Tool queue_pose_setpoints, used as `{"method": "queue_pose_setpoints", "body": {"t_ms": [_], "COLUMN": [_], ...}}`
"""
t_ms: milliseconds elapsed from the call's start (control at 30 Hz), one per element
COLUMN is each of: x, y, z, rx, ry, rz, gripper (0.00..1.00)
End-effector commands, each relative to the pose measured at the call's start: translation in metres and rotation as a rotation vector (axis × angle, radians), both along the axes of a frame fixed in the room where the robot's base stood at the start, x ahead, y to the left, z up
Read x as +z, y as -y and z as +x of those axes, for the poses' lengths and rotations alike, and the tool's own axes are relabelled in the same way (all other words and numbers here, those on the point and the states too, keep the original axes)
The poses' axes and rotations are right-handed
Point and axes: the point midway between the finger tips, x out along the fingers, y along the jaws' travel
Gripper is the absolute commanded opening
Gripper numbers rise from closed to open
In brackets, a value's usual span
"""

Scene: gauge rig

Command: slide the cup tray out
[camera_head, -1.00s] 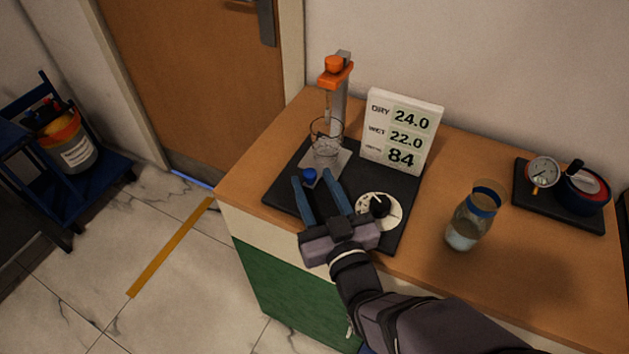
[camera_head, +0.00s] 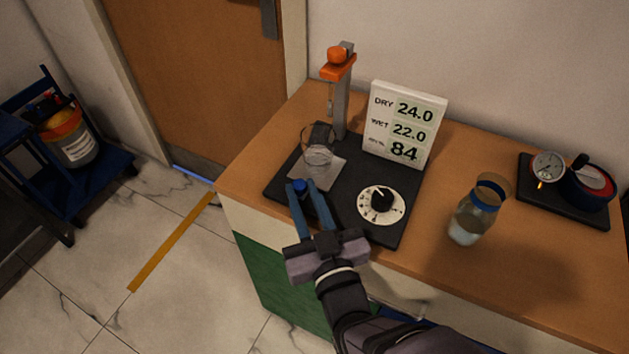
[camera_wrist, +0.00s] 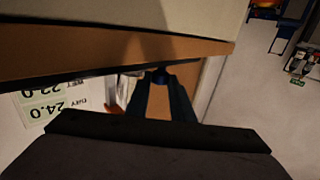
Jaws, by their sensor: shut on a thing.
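The cup tray (camera_head: 332,172) is a light grey plate lying on a black base board (camera_head: 345,208). A clear cup (camera_head: 317,157) stands on it, in front of and a little left of the grey post with an orange top (camera_head: 341,95).
A white dial (camera_head: 382,204) is on the board right of my gripper. A display card (camera_head: 404,125) stands behind it. A jar (camera_head: 475,215) and a gauge on a dark pad (camera_head: 553,197) are farther right. The counter's front edge lies below my fingers.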

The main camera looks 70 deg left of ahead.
Motion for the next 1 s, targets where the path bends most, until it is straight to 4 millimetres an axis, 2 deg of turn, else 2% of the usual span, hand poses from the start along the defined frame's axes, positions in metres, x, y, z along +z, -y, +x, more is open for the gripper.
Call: {"method": "queue_pose_setpoints", "body": {"t_ms": [33, 200, 533, 567, 600, 633, 1000], "x": [-0.001, 0.000, -0.001, -0.001, -0.001, -0.001, 0.003], "y": [0.009, 0.026, 0.029, 0.029, 0.029, 0.029, 0.028], "z": [-0.012, -0.028, -0.030, -0.030, -0.030, -0.030, -0.028], "rx": [0.009, 0.006, 0.007, 0.007, 0.008, 0.008, 0.003], "ry": [0.000, 0.001, 0.002, 0.002, 0.002, 0.002, 0.001], "rz": [0.002, 0.001, -0.003, -0.003, -0.003, -0.003, 0.001], "gripper": [0.00, 0.00, 0.00, 0.26, 0.35, 0.40, 0.40]}}
